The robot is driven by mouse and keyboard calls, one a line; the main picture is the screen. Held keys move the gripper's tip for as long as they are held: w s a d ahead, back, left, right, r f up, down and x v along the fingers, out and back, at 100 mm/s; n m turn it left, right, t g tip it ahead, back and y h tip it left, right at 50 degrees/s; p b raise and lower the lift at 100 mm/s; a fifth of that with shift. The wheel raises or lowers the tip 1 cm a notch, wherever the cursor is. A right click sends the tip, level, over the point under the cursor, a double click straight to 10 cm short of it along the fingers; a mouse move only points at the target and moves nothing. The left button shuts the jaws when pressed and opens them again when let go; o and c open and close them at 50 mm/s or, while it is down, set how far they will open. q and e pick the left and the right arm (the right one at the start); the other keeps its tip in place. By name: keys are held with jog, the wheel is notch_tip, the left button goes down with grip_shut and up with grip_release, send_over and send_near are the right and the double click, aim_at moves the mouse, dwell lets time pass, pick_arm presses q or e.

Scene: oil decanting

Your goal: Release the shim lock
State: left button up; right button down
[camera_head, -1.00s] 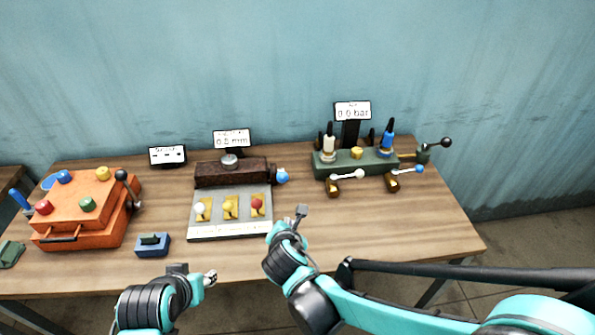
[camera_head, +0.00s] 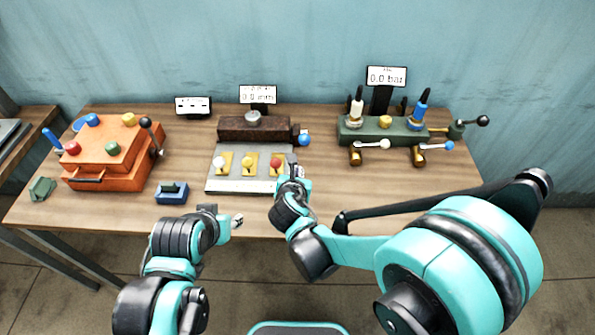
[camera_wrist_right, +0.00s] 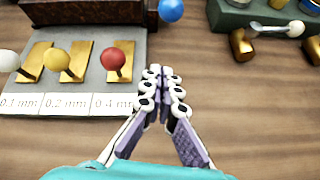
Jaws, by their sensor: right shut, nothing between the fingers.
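The shim fixture is a grey plate (camera_head: 250,186) with a dark brown block (camera_head: 240,128) behind it. A blue ball knob (camera_head: 304,139) sits at the block's right end; it also shows at the top of the right wrist view (camera_wrist_right: 171,10). White (camera_head: 219,162), yellow (camera_head: 248,162) and red (camera_head: 276,163) knobs stand on brass plates. My right gripper (camera_head: 297,172) is shut and empty, just right of the red knob and short of the blue knob; its fingertips show in the right wrist view (camera_wrist_right: 161,76). My left gripper (camera_head: 237,220) is by the table's front edge, its jaws too small to judge.
A green manifold (camera_head: 395,132) with levers stands at right. Bare table (camera_head: 350,195) lies right of my right gripper.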

aim_at(304, 137)
jog(key=b+x, duration=0.1)
jog(key=x, duration=0.5)
jog(key=shift+f+b, duration=0.2)
jog(key=shift+b, duration=0.2)
jog(key=w+r, duration=0.2)
jog(key=shift+w+d, duration=0.3)
jog(key=shift+w, duration=0.05)
jog(key=shift+w+d+r, duration=0.1)
jog(key=shift+w+r, duration=0.25)
